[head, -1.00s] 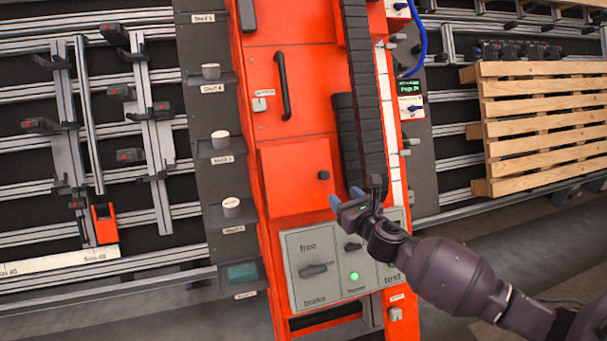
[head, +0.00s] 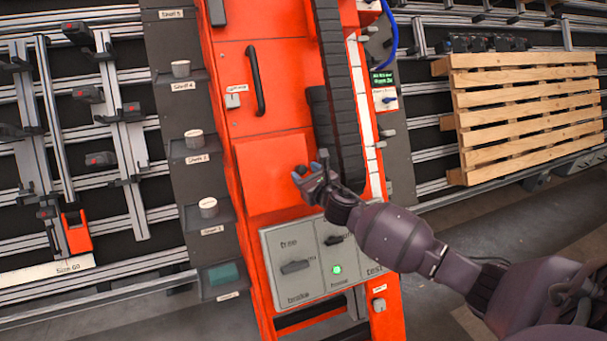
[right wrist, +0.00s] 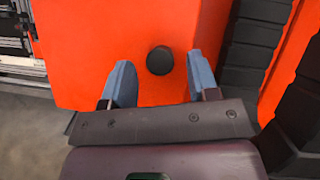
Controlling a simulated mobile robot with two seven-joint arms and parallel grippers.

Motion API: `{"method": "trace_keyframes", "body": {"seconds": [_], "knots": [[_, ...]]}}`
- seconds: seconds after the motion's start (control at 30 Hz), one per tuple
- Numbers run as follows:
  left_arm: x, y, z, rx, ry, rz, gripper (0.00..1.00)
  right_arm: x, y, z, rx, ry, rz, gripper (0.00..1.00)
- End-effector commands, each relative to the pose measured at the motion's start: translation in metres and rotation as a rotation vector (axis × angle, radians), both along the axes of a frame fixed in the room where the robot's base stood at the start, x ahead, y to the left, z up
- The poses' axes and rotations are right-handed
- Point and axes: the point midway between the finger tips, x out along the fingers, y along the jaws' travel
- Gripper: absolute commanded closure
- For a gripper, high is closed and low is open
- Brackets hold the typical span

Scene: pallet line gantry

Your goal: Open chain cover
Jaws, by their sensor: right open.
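The chain cover appears to be the square orange panel (head: 268,172) on the front of the orange machine column, and it looks closed. Its round black knob (right wrist: 160,60) shows in the right wrist view near the panel's edge. My right gripper (head: 310,168) is open in front of the panel's right side in the head view. In the right wrist view its two blue fingers (right wrist: 160,72) stand on either side of the knob, with gaps to both. In the head view the gripper mostly hides the knob. My left gripper is not in view.
A black drag chain (head: 338,90) runs down just right of the panel. Above is an orange door with a black bar handle (head: 255,80). A grey control panel (head: 300,280) with switches and a green light lies below. A wooden pallet (head: 525,110) stands at right.

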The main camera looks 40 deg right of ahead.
Motion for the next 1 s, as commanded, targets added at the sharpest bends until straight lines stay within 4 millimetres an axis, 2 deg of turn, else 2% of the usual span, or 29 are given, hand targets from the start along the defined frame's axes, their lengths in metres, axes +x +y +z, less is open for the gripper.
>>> {"method": "trace_keyframes", "body": {"seconds": [0.13,0.47,0.57,0.83,1.0], "knots": [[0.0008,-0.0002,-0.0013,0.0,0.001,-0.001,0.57,0.0099,-0.001,-0.0007,0.002,0.001,0.0,0.46],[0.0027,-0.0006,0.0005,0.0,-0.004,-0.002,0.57,0.0125,-0.0016,0.0001,0.001,0.001,0.0,0.46],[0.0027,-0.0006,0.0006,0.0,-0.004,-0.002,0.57,0.0124,-0.0016,0.0001,0.001,0.001,0.0,0.58],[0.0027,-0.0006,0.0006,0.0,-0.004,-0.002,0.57,0.0123,-0.0015,0.0,0.001,0.001,0.0,0.99],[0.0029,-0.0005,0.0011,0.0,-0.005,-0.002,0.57,0.0121,-0.0013,0.0003,0.001,0.001,-0.001,1.0]]}}
